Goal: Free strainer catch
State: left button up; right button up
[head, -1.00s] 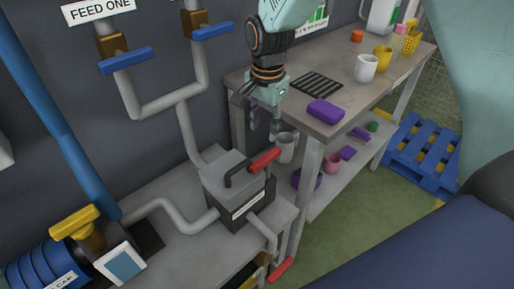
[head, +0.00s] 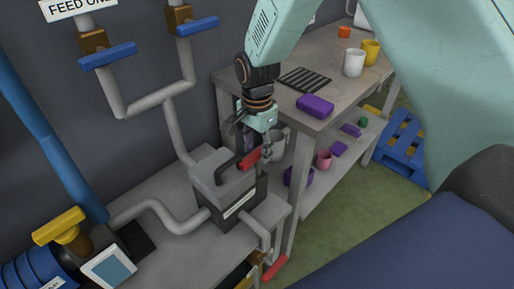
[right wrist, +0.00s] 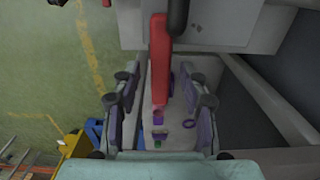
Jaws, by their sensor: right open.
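The strainer is a grey box (head: 228,186) with a black lid handle (head: 222,170) and a white label, set on a low grey bench. Its red catch (head: 250,159) sticks up at the lid's right side. My right gripper (head: 262,146) is just above and behind the red catch. In the right wrist view the red catch (right wrist: 159,60) extends between the two open fingers (right wrist: 162,112), with gaps on both sides. I cannot tell whether anything touches. My left gripper is not in view.
Right of the bench stands a table (head: 330,110) with a purple block (head: 315,105), mugs and a lower shelf of items. Grey pipes with blue-handled valves (head: 108,55) rise behind. A second red handle (head: 274,267) hangs below the strainer. A blue pallet (head: 400,150) lies on the floor.

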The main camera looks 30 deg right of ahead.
jog(key=shift+d, duration=0.1)
jog(key=c, duration=0.3)
grip_shut()
